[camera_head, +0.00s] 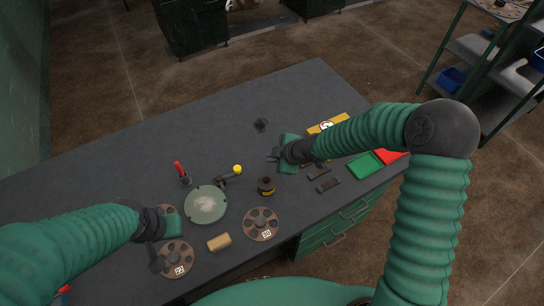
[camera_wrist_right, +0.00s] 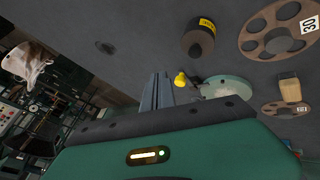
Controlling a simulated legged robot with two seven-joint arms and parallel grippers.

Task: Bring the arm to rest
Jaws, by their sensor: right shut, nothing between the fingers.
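My right arm reaches in from the right over the grey workbench (camera_head: 100,165). Its gripper (camera_head: 273,156) is above the middle of the bench, shut and empty. In the right wrist view its fingers (camera_wrist_right: 157,92) are together with nothing between them. My left arm comes in from the left, and its gripper (camera_head: 155,262) is low over the near left part of the bench, beside a brown reel marked 22 (camera_head: 177,258). The left fingers are small and dark, so their opening cannot be made out.
Near the right gripper are a dark jar with a yellow band (camera_head: 266,187), a yellow-knobbed lever (camera_head: 230,176) and a yellow box (camera_head: 328,126). A round pale-green plate (camera_head: 206,205), red-handled tool (camera_head: 181,174), reel marked 30 (camera_head: 261,224) and green tray (camera_head: 365,166) also lie there. The bench's far left is clear.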

